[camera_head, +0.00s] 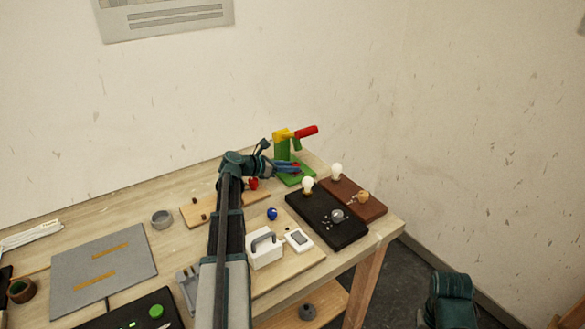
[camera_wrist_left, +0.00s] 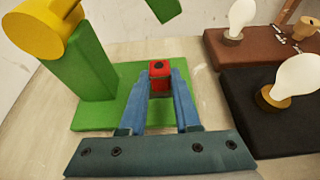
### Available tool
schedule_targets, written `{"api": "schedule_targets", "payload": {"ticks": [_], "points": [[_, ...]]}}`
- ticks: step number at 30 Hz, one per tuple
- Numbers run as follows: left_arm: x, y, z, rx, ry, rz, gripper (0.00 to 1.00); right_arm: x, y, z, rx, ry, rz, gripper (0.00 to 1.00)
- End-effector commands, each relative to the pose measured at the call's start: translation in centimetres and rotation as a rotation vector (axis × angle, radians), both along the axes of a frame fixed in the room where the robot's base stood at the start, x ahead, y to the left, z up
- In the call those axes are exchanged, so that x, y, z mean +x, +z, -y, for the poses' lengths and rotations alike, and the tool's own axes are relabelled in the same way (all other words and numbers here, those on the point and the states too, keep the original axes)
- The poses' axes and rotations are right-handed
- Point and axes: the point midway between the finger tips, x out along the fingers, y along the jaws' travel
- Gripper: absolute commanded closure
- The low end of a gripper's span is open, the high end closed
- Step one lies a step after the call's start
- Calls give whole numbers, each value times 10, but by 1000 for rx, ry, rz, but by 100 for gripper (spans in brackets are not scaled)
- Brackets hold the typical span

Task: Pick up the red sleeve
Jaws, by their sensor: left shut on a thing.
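My left gripper (camera_head: 288,167) is over the green base of a press-like stand at the table's back right. Its two blue fingers are shut on the red sleeve (camera_wrist_left: 159,69), which sits between the fingertips in the left wrist view. The sleeve is a small red block with a dark hole in its top. Only a bit of it shows in the head view (camera_head: 296,165). I cannot tell whether it touches the green base. My right gripper is not in view; only a dark teal part shows at the lower right.
The stand has a green post (camera_wrist_left: 88,60), a yellow pivot (camera_wrist_left: 38,30) and a red lever (camera_head: 306,131). To the right are a black board (camera_head: 330,232) and a brown board (camera_head: 365,205) with bulbs. A red piece (camera_head: 253,184) and a blue piece (camera_head: 272,214) lie nearer.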

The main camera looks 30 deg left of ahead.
Motion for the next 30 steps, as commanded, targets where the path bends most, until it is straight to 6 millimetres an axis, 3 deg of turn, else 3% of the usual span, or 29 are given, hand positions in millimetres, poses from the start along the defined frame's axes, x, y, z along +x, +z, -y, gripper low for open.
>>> {"api": "schedule_targets", "payload": {"ticks": [4, 18, 24, 30], "points": [[-14, 21, -5, 0, 2, 0, 100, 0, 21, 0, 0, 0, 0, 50], [-103, 69, -42, 0, 3, 0, 100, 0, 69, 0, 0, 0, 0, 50], [-122, 77, -50, 0, 1, 0, 100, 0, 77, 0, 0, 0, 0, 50], [-128, 79, -53, 0, 1, 0, 100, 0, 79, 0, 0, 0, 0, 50]]}}
